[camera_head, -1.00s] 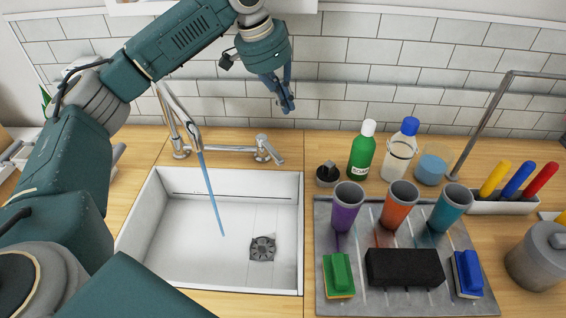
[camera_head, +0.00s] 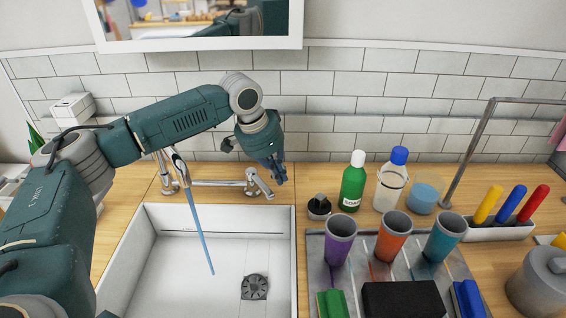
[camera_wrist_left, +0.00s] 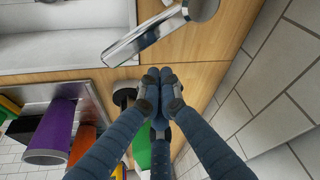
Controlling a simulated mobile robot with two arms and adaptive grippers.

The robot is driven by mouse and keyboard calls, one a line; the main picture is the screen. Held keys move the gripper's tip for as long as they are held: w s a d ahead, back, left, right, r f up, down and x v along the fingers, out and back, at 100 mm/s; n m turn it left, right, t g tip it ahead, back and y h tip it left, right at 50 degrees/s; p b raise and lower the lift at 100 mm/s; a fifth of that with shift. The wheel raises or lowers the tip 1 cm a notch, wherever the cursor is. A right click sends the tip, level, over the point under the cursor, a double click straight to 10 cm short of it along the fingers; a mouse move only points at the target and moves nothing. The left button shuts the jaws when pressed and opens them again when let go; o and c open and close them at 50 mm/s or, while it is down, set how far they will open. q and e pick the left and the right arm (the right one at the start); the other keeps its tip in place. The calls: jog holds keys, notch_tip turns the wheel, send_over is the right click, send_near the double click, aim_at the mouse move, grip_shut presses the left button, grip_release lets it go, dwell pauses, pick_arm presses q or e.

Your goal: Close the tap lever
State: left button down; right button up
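The tap lever (camera_head: 260,184) is a metal handle on the right end of the tap, behind the sink (camera_head: 140,235). It slants toward the front right. A blue stream of water (camera_head: 198,222) runs from the tap spout (camera_head: 179,160) into the sink. My left gripper (camera_head: 281,177) points down just right of the lever. In the left wrist view the lever (camera_wrist_left: 145,36) is a shiny bar beyond the fingertips. The left gripper's fingers (camera_wrist_left: 159,80) are together with nothing between them, apart from the lever. My right gripper is in no view.
A green bottle (camera_head: 352,185), a clear bottle with a blue cap (camera_head: 391,185) and a small dark-topped object (camera_head: 319,206) stand to the right. A metal tray (camera_head: 313,260) with cups is in front of them. A tiled wall (camera_head: 330,100) is behind.

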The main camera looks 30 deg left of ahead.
pick_arm(q)
jog(key=shift+s+a+r, duration=0.1)
jog(key=shift+s+a, duration=0.15)
jog(key=shift+s, duration=0.25)
jog(key=shift+s+a, duration=0.25)
jog(key=shift+s, duration=0.2)
